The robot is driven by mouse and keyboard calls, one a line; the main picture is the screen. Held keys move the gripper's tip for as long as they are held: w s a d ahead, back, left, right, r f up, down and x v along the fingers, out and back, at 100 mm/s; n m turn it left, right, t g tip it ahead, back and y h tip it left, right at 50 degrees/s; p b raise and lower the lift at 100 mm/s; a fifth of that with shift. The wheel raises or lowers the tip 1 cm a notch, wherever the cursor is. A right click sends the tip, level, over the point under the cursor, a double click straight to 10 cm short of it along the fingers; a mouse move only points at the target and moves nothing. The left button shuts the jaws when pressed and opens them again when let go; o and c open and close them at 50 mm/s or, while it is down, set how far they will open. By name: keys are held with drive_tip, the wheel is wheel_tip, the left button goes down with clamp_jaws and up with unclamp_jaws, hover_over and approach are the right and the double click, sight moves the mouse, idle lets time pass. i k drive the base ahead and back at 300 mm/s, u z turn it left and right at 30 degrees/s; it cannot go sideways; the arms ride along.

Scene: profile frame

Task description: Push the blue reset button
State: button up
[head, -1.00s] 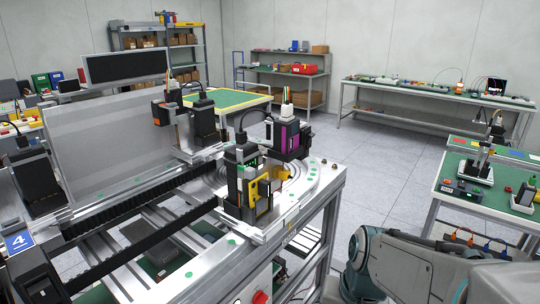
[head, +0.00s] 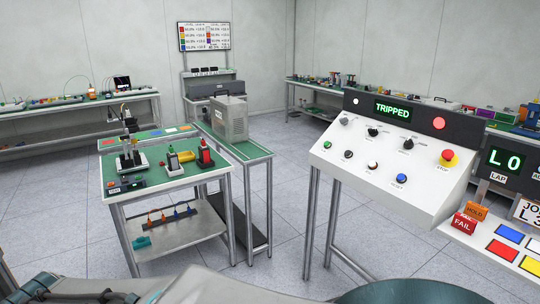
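The blue button (head: 401,180) sits on the lower right of the sloped white face of a control console (head: 430,195), with a small blue label under it that I cannot read surely. The console's green display (head: 393,111) reads TRIPPED, and a red round lamp (head: 439,123) is beside it. My gripper is out of view. Parts of my own body show along the bottom edge, apart from the console in the picture.
Several knobs share the panel. Grey floor (head: 295,190) shows between tables.

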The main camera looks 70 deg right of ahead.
sight(400, 177)
drive_tip(key=z, duration=3.2)
